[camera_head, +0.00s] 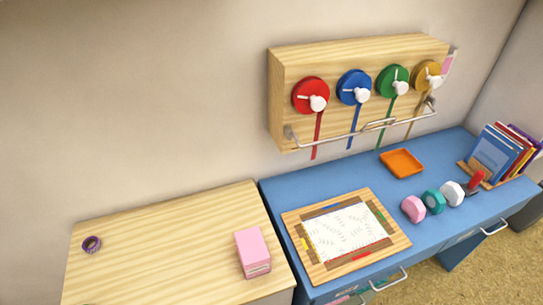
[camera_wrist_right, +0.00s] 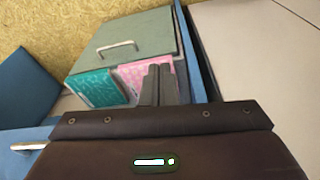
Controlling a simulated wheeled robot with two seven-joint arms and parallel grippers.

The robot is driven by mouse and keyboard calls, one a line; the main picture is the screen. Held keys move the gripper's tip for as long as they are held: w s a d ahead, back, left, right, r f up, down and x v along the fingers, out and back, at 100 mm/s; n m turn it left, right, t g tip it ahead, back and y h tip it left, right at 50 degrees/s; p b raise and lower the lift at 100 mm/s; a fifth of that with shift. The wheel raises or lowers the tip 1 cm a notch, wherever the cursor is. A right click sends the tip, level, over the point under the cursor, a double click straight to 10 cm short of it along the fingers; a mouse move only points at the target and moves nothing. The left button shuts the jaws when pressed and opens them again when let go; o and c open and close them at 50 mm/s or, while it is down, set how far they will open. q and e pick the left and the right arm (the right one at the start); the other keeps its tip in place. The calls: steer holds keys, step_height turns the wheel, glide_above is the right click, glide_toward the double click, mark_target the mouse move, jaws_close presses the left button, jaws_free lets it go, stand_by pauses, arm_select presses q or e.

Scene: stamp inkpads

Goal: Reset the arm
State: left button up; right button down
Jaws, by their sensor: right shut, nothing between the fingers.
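My right gripper (camera_wrist_right: 158,84) shows in the right wrist view, with its two fingers together and nothing between them. Behind its fingertips are a pink patterned panel (camera_wrist_right: 132,76) and a teal patterned panel (camera_wrist_right: 91,88), below a greenish-grey surface with a handle. The fingers cover part of the pink panel; I cannot tell whether they touch it. Neither gripper shows in the head view.
The blue desk (camera_head: 308,190) bears a wooden board (camera_head: 398,243), an orange tray (camera_head: 401,163), several stamp-like pieces (camera_head: 433,201) and books (camera_head: 497,153). A wooden cabinet (camera_head: 165,245) bears a pink box (camera_head: 253,250) and purple tape (camera_head: 91,244). A ribbon rack (camera_head: 281,90) hangs above.

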steer(key=s+d+f, duration=0.1)
steer(key=s+f, duration=0.9)
steer(key=s+d+f+g, duration=0.1)
steer(key=s+d+f, duration=0.1)
steer(key=s+f, duration=0.8)
steer(key=shift+d+f+b, duration=0.15)
steer(key=shift+d+b, duration=0.15)
steer(key=shift+b, duration=0.1)
steer(key=c, duration=2.1)
jaws_free()
steer(key=shift+s, duration=0.1)
steer(key=shift+c, duration=0.2)
